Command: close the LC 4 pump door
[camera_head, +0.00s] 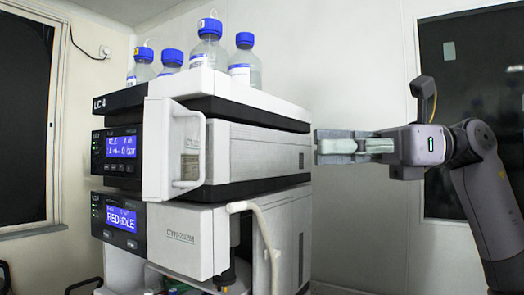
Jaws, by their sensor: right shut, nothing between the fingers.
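The LC 4 stack (255,165) stands in the middle of the view, its label on the dark strip at the top left. A white door panel (156,150) with a white loop handle (203,147) is on the upper module, beside its blue display. The door appears to stand out from the front; its exact angle is hard to tell. My right gripper (318,147) is shut and empty. It points left, just right of the stack's right edge at about the handle's height in the picture; contact cannot be told. My left gripper is not in view.
Several blue-capped bottles (208,50) stand on top of the stack. The lower module has a white front (180,238), a display reading RED IDLE and a curved white tube or handle (262,235). Dark windows or doors flank the white wall.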

